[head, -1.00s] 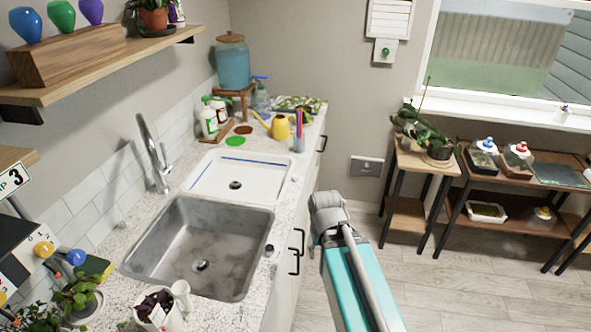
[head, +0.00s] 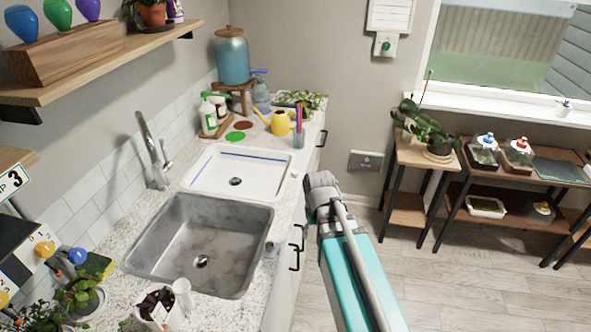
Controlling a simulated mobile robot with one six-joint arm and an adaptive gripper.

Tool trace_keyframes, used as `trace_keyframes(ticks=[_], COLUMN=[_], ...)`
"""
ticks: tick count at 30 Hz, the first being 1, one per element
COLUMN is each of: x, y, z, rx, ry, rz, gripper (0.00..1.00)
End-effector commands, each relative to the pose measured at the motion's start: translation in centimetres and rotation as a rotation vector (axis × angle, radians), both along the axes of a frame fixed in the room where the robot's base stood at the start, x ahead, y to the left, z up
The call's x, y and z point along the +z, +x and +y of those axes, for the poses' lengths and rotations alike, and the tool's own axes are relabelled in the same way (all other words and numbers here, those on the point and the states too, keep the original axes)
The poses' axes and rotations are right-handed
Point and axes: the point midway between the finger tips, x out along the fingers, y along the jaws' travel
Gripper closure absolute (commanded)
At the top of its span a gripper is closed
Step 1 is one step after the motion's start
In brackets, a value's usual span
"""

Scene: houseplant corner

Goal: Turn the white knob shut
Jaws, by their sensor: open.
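I cannot make out the white knob for certain. A small whitish piece (head: 297,173) sits at the counter's front edge beside the white basin, too small to tell what it is. A small grey-white round piece (head: 271,248) sits by the steel sink's right rim. My arm, teal with a grey joint at its far end, reaches up from the bottom, right of the counter. My gripper's fingers do not show in this view, and no contact with anything is visible.
The steel sink (head: 240,284) and white basin (head: 265,192) are set in the counter. A faucet (head: 152,152) stands behind them. A yellow watering can (head: 280,123) and bottles stand at the far end. Plant stands (head: 408,212) line the back right; the floor (head: 470,285) before them is clear.

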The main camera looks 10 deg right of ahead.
Motion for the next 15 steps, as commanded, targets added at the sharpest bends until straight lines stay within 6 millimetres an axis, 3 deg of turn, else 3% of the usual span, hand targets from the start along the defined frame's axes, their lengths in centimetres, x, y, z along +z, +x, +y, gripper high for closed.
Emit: trace_keyframes(ticks=[1, 15], x=[0.9, 6.5], y=[2.3, 20.2], z=[0.0, 0.1], rx=[0.034, 0.505], ry=[-0.001, -0.012], rz=[-0.001, -0.010], gripper=[0.22, 0.22])
